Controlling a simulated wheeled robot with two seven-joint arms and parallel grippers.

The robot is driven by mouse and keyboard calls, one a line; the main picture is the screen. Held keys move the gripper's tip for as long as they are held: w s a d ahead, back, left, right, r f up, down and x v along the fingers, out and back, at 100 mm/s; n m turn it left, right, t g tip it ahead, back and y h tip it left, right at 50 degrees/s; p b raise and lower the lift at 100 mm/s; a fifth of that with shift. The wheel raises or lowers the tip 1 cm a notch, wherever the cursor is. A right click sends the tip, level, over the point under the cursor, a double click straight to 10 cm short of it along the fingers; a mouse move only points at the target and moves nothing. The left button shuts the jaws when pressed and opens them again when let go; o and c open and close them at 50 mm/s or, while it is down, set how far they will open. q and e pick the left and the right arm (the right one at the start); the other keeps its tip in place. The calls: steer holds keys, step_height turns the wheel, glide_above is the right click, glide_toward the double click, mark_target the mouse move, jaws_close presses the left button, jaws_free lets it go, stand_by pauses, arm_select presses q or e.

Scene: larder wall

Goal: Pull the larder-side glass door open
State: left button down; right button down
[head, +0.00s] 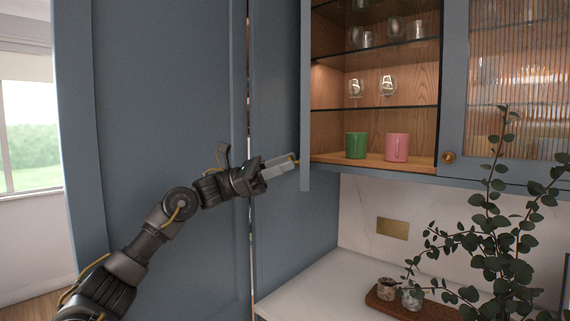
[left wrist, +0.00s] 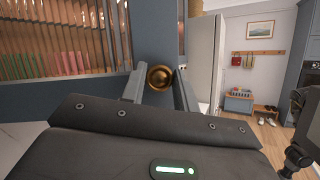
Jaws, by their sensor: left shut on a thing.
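The larder-side glass door (head: 305,95) stands swung out from the upper cabinet, seen nearly edge-on in the head view. Its reeded glass (left wrist: 55,45) fills the upper left of the left wrist view, with green and pink blurs behind it. My left gripper (head: 291,161) is at the door's lower end. In the left wrist view its two fingers are shut on the brass knob (left wrist: 159,77) of this door. The knob is mostly hidden in the head view. My right gripper is in neither view.
The open cabinet bay holds a green mug (head: 356,146), a pink mug (head: 396,148) and glasses. The neighbouring reeded door (head: 515,70) is shut. A leafy plant (head: 490,230) and a wooden tray (head: 385,304) are at the lower right. Tall blue panels (head: 165,120) stand behind my left arm.

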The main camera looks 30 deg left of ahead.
arm_select(q)
steer(key=c, duration=1.1)
jaws_free()
steer(key=shift+s+a, duration=0.1)
steer(key=shift+a, duration=0.05)
steer(key=shift+o, duration=0.2)
steer(key=s+d+r+b, duration=0.3)
steer(key=s+r, duration=0.3)
steer(key=s+d+r+b, duration=0.3)
steer(key=s+r, duration=0.3)
steer(key=r, duration=0.1)
steer(key=shift+s+d, duration=0.15)
steer(key=shift+d, duration=0.15)
steer(key=shift+c, duration=0.2)
